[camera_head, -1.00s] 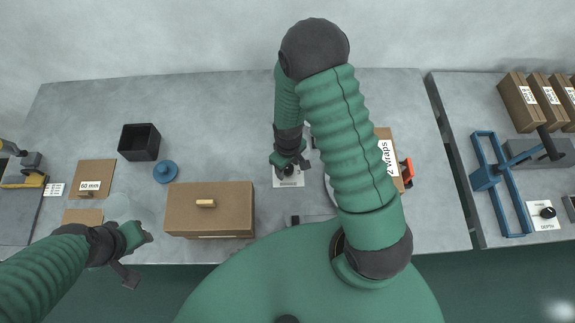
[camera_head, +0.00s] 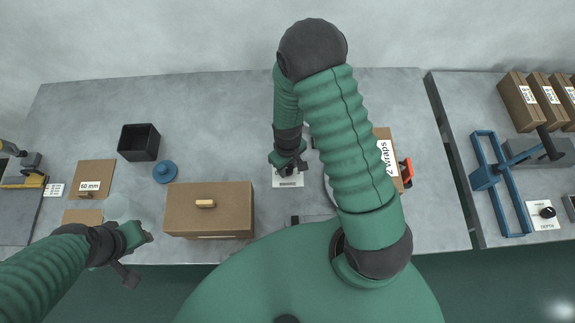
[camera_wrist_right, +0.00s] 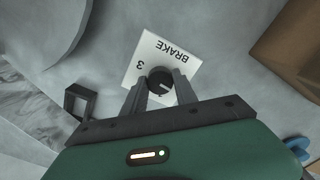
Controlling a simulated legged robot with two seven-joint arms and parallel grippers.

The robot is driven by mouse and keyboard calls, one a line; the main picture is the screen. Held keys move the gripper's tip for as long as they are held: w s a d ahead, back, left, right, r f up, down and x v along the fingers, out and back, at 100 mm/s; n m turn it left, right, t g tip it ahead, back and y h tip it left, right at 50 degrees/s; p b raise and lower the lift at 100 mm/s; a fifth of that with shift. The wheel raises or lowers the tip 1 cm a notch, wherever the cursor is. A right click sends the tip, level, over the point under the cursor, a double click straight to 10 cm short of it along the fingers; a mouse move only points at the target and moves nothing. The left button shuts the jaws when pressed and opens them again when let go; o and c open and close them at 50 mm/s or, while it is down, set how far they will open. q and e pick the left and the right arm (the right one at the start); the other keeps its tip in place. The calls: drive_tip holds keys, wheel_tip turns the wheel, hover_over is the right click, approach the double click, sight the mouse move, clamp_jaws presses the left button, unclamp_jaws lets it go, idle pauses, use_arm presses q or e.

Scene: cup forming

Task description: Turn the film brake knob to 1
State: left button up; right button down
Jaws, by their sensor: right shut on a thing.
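The film brake knob (camera_wrist_right: 160,80) is a round black knob with a pale pointer line, on a white plate (camera_wrist_right: 143,57) marked BRAKE. A "3" shows on the plate in the right wrist view; other numbers are hidden. My right gripper (camera_wrist_right: 159,88) has its fingers on either side of the knob and is shut on it. In the head view the right gripper (camera_head: 288,165) covers the knob, and the plate (camera_head: 288,179) shows below it. My left gripper (camera_head: 138,259) hangs off the table's front edge at lower left, empty; its jaw opening is unclear.
A brown box with a handle (camera_head: 210,212) stands left of the plate. A "2 wraps" box (camera_head: 384,150) stands to the right, partly behind my arm. A small black square frame (camera_wrist_right: 80,101) lies near the plate.

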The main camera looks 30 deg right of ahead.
drive_tip(key=m, duration=0.3)
drive_tip(key=m+p, duration=0.1)
drive_tip(key=m, duration=0.1)
drive_tip(key=shift+w+r+m, duration=0.15)
drive_tip(key=shift+w+m, duration=0.05)
drive_tip(key=shift+m, duration=0.2)
drive_tip(key=m, duration=0.5)
drive_tip(key=shift+p, duration=0.35)
drive_tip(key=shift+w+d, duration=0.1)
drive_tip(key=c, duration=1.3)
unclamp_jaws()
drive_tip(key=o, duration=0.3)
drive_tip(key=shift+o, duration=0.2)
drive_tip(key=shift+s, duration=0.2)
wheel_tip(320, 180, up, 17)
drive_tip(key=p, duration=0.1)
drive_tip(key=shift+f, duration=0.2)
